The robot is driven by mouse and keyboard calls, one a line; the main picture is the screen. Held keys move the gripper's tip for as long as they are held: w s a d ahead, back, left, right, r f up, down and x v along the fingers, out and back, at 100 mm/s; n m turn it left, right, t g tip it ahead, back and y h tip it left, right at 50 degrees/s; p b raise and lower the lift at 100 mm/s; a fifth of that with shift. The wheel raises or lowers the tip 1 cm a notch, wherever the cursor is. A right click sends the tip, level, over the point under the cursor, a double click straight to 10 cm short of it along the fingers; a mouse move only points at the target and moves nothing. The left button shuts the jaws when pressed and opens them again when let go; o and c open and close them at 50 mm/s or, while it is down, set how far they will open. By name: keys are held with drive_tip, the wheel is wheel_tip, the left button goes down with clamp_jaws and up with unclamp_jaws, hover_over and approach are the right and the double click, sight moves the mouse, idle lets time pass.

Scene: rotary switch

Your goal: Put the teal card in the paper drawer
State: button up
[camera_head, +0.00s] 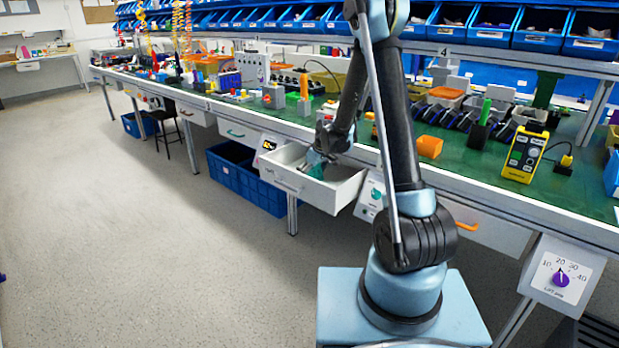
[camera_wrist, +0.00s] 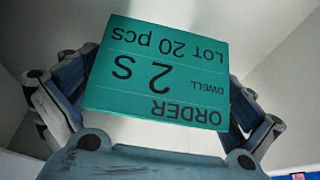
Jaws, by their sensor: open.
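The paper drawer (camera_head: 349,188) is a white drawer pulled out from under the bench, left of my arm in the head view. My gripper (camera_head: 316,164) reaches down into its opening. The teal card (camera_wrist: 155,72) fills the middle of the wrist view, with its print upside down: ORDER, 2 S, DWELL, LOT 20 pcs. My gripper's fingers are open on either side of the card. Teal shows at the fingers inside the drawer in the head view. Whether the card rests on the drawer bottom I cannot tell.
Blue crates (camera_head: 243,180) stand on the floor below and left of the drawer. A dial panel (camera_head: 561,279) with a purple knob hangs at the right. A yellow meter (camera_head: 525,153) and an orange block (camera_head: 429,147) stand on the green bench top. The floor at left is clear.

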drive_tip(key=shift+r, duration=0.15)
drive_tip(key=shift+s+d+r, duration=0.15)
drive_tip(key=shift+d+r, duration=0.1)
drive_tip(key=shift+r, duration=0.3)
drive_tip(key=s+d, duration=0.2)
drive_tip(key=d, duration=0.1)
drive_tip(key=s+d, duration=0.5)
drive_tip(key=d, duration=0.1)
drive_tip(key=shift+s+d, duration=0.2)
